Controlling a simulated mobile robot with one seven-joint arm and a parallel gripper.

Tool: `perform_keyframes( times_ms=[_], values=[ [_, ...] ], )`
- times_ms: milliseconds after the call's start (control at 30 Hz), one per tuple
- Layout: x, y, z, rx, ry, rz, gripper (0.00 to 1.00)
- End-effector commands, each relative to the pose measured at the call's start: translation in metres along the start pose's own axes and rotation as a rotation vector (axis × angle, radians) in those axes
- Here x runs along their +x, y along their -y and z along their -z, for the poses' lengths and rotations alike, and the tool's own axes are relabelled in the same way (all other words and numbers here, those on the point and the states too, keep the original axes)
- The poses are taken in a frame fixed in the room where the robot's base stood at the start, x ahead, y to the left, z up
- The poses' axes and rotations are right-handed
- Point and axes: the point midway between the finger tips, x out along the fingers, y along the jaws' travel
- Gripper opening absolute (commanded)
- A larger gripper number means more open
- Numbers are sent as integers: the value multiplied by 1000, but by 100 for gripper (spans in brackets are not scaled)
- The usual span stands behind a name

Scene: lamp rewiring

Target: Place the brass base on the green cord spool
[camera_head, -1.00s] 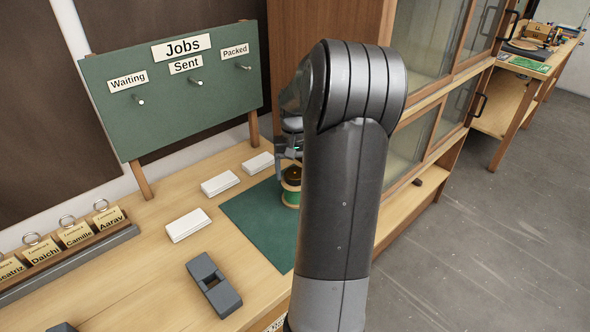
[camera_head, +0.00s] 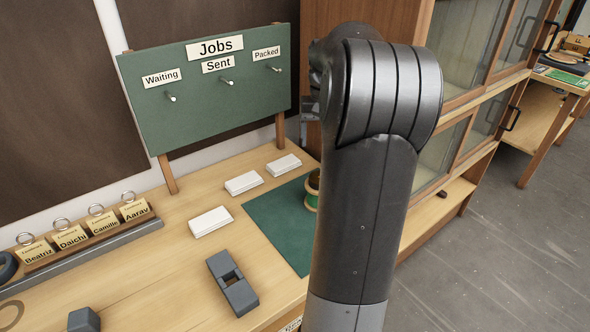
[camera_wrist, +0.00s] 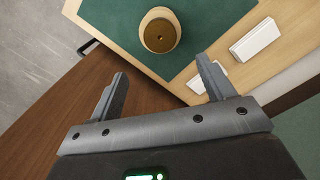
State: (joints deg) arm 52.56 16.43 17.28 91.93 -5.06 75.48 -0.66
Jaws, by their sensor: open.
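The green cord spool (camera_head: 311,200) stands upright on the green mat, partly hidden behind my arm in the head view. In the wrist view, the spool's pale round flange (camera_wrist: 151,13) shows from above. The brass base (camera_wrist: 160,35), a round brownish-gold disc with a small dark hole, lies on top of the spool, inside the flange's rim. My gripper (camera_wrist: 162,68) is open and empty. Its fingers are apart from the spool and the base. In the head view my gripper is mostly hidden behind my arm.
The green mat (camera_head: 272,222) lies on the wooden bench. Several white blocks (camera_head: 210,221) line its left side, and a dark grey holder (camera_head: 232,283) is in front. The Jobs board (camera_head: 210,90) stands behind. A wooden cabinet (camera_head: 335,15) rises close behind my arm.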

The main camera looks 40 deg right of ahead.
Motion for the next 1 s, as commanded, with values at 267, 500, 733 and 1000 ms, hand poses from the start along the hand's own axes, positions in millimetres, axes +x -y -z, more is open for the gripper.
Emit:
perform_keyframes(
  times_ms=[267, 500, 733, 1000],
  values=[
    [-19, 47, -31, -74, -55, -32, 75],
    [-40, 117, -108, -210, -180, -65, 75],
    [-44, 158, -188, -335, -305, -47, 75],
    [-27, 178, -277, -477, -441, 31, 75]
  ],
)
